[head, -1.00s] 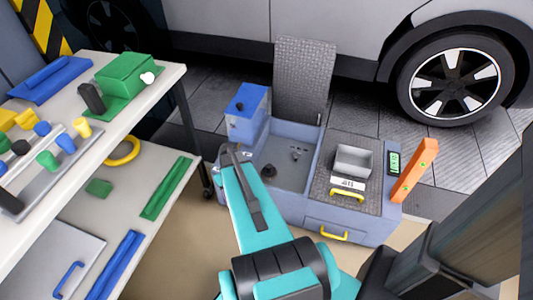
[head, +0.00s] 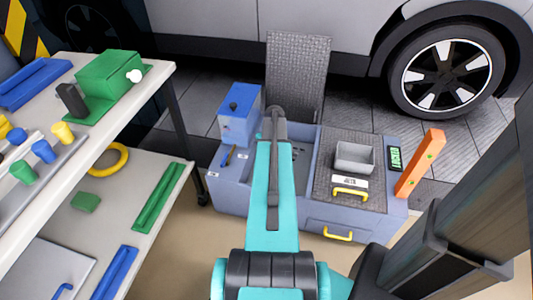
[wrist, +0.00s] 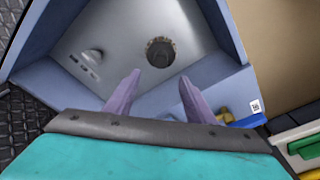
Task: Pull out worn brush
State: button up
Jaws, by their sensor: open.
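A round dark piece with a ragged brown rim (wrist: 160,51), which looks like the worn brush, sits in the grey floor of the open bin. My gripper (wrist: 159,76) is open and empty, its two fingers apart just below the piece in the wrist view. Nothing is between the fingertips, and the height gap cannot be judged. In the head view my arm covers the piece and the fingers. The grey-blue floor box (head: 238,197) has its textured lid (head: 297,75) raised at the back.
A small metal fitting (wrist: 92,55) stands on the bin floor. A blue box (head: 240,118) and a blue-handled tool (head: 229,156) are at the bin's left. A grey tray (head: 355,157) and orange post (head: 419,163) are at right. A cluttered white table (head: 130,110) stands left.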

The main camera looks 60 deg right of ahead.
jog(key=shift+f, duration=0.1)
jog(key=f, duration=0.4)
jog(key=w+f+b, duration=0.1)
jog(key=f, duration=0.4)
jog(key=w+f+b, duration=0.1)
jog(key=f, duration=0.3)
jog(key=shift+d+f, duration=0.25)
jog(key=shift+d, duration=0.15)
jog(key=shift+c, duration=0.4)
jog(key=c, duration=1.1)
jog(key=o, duration=0.3)
jog(key=shift+c, duration=0.2)
jog(key=shift+r, duration=0.45)
jog(key=shift+r+p, duration=1.95)
jog(key=shift+r, duration=1.4)
